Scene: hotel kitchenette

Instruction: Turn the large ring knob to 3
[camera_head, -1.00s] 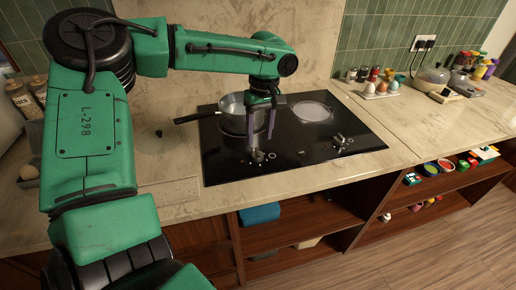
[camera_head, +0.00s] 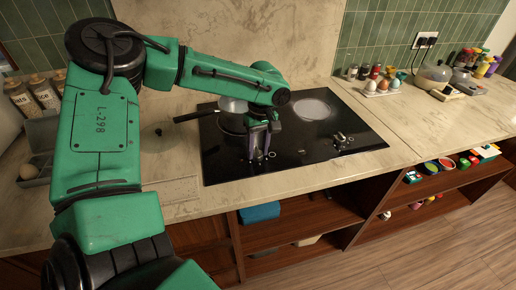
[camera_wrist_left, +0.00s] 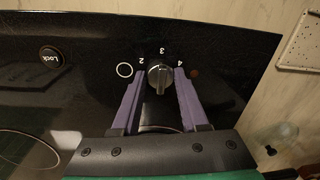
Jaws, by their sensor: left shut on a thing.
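My left gripper (camera_head: 258,158) reaches down onto the front left of the black cooktop (camera_head: 215,165). Its two purple fingers stand either side of a dark, grey-faced knob, and it is shut on this knob (camera_wrist_left: 160,79). In the left wrist view the knob shows between the fingertips, its raised ridge running roughly up and down the picture. The white numbers 2, 3 and 4 are printed around it, with 3 straight above the ridge. A white ring mark (camera_wrist_left: 124,70) is left of the knob. In the head view the fingers mostly hide the knob. My right gripper is not in view.
A pan (camera_head: 230,117) stands on the cooktop behind my gripper, its handle pointing left. The counter in front is clear.

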